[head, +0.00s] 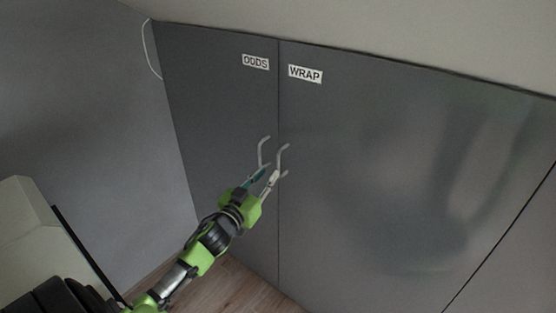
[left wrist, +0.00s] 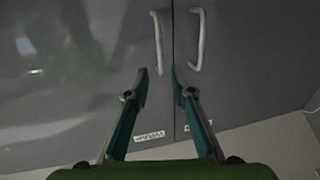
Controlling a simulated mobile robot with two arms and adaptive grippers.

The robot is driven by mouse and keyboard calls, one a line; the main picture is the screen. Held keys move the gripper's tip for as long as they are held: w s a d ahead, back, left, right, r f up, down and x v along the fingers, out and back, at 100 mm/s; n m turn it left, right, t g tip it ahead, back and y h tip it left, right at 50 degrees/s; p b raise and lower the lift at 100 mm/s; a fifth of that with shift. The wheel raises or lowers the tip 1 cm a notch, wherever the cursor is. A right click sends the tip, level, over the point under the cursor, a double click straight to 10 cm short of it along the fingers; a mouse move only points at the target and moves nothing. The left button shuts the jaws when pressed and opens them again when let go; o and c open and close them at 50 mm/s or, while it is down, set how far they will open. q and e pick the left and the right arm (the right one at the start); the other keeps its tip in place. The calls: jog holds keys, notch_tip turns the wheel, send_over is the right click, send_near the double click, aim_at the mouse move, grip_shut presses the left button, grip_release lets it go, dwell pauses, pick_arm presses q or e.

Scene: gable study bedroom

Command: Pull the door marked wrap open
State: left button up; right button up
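The grey door marked WRAP (head: 350,130) is shut, flush with the door beside it. Its pale bar handle (head: 282,155) stands upright near its left edge. In the left wrist view, which is upside down, the WRAP handle (left wrist: 157,42) is the left one of two. My right gripper is not in view.
The ODDS door (head: 220,100) is shut on the left, and its handle (head: 262,151) is very close to the WRAP handle. A sloped ceiling (head: 400,30) runs above the doors. Wooden floor (head: 235,290) shows below. A pale box-like piece (head: 30,235) is at lower left.

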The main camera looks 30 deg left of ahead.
aim_at(278, 162)
pick_arm(q)
jog(key=w, duration=0.4)
jog(key=w+a, duration=0.1)
jog(key=w, duration=0.2)
jog(key=shift+w+a+f, duration=0.1)
jog(key=shift+w, duration=0.65)
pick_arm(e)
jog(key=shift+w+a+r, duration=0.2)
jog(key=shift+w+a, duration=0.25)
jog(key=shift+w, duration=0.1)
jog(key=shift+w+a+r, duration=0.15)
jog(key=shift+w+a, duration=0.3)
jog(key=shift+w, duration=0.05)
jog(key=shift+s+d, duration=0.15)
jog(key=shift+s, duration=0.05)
pick_arm(q)
jog(key=c, duration=0.6)
grip_shut()
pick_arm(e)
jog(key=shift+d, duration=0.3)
